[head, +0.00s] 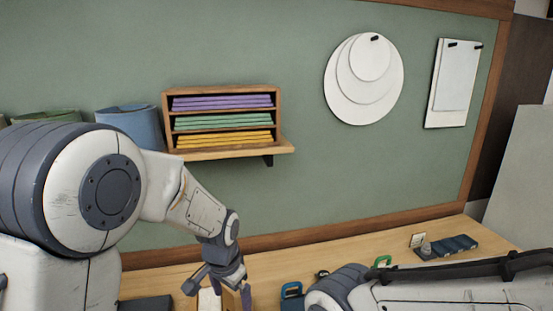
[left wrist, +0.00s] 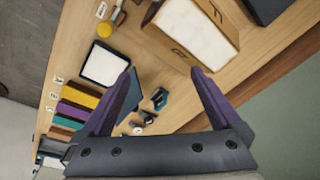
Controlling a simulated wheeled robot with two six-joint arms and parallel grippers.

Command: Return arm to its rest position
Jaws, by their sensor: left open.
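My left arm (head: 185,200) comes in from the left in the head view and reaches down over the workbench. Its gripper (head: 217,291) is near the bottom edge of that view, above the bench top. In the left wrist view the gripper (left wrist: 163,84) has its two dark fingers spread apart with nothing between them. A pale link of my right arm (head: 440,292) crosses the lower right of the head view; its gripper does not show. Part of the bench below the left gripper is cut off in the head view.
The wooden bench (head: 340,248) holds a wood-framed white block (left wrist: 195,32), a white square (left wrist: 104,65), coloured strips (left wrist: 75,112) and small blue parts (left wrist: 160,98). A shelf (head: 222,154) with coloured sheets hangs on the green wall behind. A dark tray (head: 447,246) lies at right.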

